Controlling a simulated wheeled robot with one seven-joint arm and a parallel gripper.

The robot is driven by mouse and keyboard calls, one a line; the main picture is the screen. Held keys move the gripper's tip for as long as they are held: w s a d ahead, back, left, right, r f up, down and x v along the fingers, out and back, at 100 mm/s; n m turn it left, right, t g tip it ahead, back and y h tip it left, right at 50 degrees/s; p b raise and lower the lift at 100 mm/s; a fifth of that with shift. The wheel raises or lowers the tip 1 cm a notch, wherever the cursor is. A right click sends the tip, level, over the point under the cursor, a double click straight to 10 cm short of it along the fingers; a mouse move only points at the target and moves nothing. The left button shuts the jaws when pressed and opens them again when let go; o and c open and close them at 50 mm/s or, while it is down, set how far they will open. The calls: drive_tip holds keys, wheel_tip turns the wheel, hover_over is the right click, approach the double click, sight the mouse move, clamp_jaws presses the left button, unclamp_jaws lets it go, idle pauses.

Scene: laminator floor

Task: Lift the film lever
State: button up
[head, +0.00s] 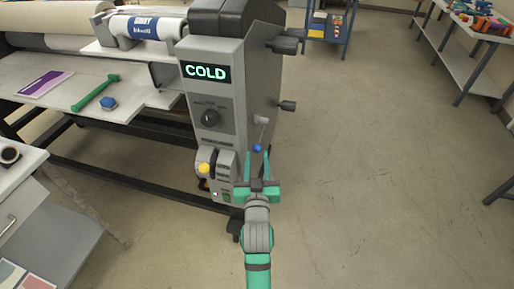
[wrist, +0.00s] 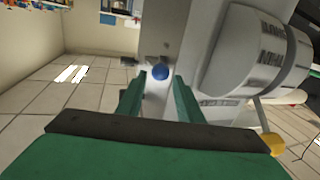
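The grey laminator cabinet (head: 212,95) carries a lit "COLD" display. On its right side is a lever with a blue ball knob (head: 257,148), its thin grey arm running up from the knob. A second lever with a yellow knob (head: 204,168) is low on the front panel. The frames do not show which lever is the film lever. My gripper (head: 258,158) is open just below the blue knob. In the wrist view, the blue knob (wrist: 160,72) appears between and beyond the open fingers (wrist: 158,92). Contact is not visible. The yellow knob (wrist: 273,144) is off to the right there.
The laminator's bed (head: 50,75) at left holds a purple card (head: 45,84), a green tool (head: 95,92) and a blue hexagonal piece (head: 108,104). The floor (head: 370,170) to the right is clear.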

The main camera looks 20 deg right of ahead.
sight(257, 152)
drive_tip(key=shift+x, duration=2.65)
